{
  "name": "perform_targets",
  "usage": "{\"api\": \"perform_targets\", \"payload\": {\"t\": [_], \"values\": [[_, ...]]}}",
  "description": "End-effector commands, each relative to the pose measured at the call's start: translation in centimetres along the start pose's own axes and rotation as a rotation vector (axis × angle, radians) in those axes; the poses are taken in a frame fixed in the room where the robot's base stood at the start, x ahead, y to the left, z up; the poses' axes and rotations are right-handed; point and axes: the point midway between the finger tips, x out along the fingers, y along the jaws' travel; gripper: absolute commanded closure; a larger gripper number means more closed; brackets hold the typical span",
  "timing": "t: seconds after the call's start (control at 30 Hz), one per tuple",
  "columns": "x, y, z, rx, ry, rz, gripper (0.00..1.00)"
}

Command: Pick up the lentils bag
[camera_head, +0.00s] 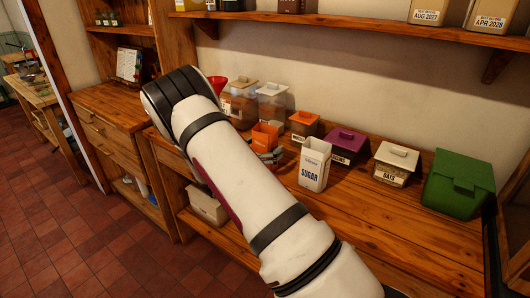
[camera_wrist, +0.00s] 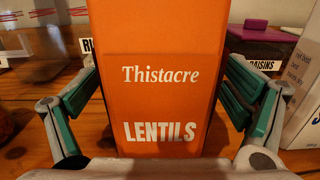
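The lentils bag (camera_wrist: 160,55) is an orange, upright pack marked "Thistacre LENTILS" that fills the middle of the wrist view. In the head view it is the open-topped orange pack (camera_head: 264,136) on the wooden counter, partly hidden by my arm. My gripper (camera_wrist: 161,72) has one teal-padded finger on each side of the bag. The fingers are spread, with gaps beside the bag's lower part; their tips are close to its sides. In the head view my gripper (camera_head: 272,157) shows only in part beside the bag.
A white sugar box (camera_head: 314,166) stands close on the right. Behind are an orange-lidded container (camera_head: 304,125), a purple-lidded raisins container (camera_head: 342,145) and clear jars (camera_head: 271,105). An oats container (camera_head: 395,164) and green bin (camera_head: 457,185) stand farther right. The front-right counter is clear.

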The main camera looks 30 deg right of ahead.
Motion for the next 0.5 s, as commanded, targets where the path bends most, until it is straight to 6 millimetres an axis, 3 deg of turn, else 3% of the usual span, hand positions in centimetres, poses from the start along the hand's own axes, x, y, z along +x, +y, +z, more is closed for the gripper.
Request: {"api": "perform_targets", "payload": {"t": [0.03, 0.2, 0.27, 0.5], "values": [[-0.01, 0.0, 0.01, 0.0, 0.0, 0.0, 0.19], [-0.02, 0.0, 0.02, 0.0, 0.0, 0.0, 0.58], [-0.02, 0.0, 0.02, 0.0, 0.0, 0.0, 0.69], [-0.01, 0.01, 0.14, 0.001, -0.002, 0.0, 0.69]]}}
